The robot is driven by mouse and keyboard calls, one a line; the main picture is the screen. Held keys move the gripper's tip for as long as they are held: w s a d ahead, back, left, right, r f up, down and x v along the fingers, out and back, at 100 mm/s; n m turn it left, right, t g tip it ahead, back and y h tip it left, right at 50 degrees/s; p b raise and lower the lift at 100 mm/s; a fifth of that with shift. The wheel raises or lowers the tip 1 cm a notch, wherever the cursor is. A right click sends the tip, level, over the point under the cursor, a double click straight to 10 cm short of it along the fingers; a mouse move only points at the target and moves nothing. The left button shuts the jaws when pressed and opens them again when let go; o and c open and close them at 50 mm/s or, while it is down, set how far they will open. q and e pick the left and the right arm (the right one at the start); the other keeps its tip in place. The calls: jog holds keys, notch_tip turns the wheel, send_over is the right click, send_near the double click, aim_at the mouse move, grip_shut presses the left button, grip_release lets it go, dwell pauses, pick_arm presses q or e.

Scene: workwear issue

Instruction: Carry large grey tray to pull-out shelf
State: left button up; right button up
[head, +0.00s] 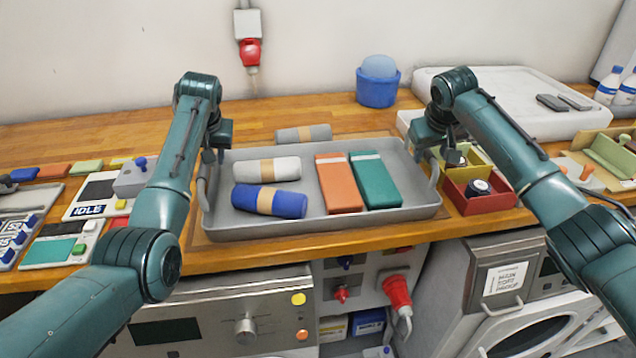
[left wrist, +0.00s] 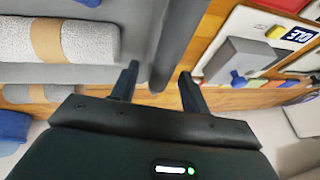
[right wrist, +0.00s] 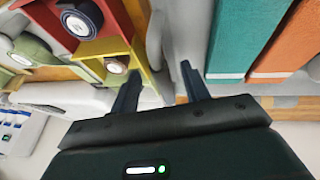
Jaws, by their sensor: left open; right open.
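The large grey tray (head: 330,226) lies on the wooden counter with a loop handle at each short end. It holds a white roll (head: 250,171), a blue roll (head: 285,203), an orange packet (head: 334,185) and a green packet (head: 378,182). My left gripper (head: 210,154) is open at the tray's left end; in the left wrist view its fingers (left wrist: 158,78) point at the grey tray wall. My right gripper (head: 440,152) is open at the right end; its fingers (right wrist: 160,76) are near the tray's wall. Contact cannot be told. I cannot make out a pull-out shelf.
Yellow and red bins (head: 486,198) stand close to the tray's right end. An IDLE panel (head: 95,200) and other devices lie at the left. A grey roll (head: 303,133) lies behind the tray, and a blue bucket (head: 378,88) stands farther back. Appliances (head: 220,315) fill the space below.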

aim_at(431, 155)
pick_arm(q)
jog(key=shift+x, duration=1.5)
pick_arm(e)
jog(key=shift+x, duration=1.55)
pick_arm(q)
jog(key=shift+c, duration=0.5)
pick_arm(e)
jog(key=shift+c, duration=0.5)
pick_arm(q)
grip_shut()
pick_arm(e)
grip_shut()
pick_arm(q)
jog(key=shift+r, duration=0.1)
pick_arm(e)
jog(key=shift+r, duration=0.15)
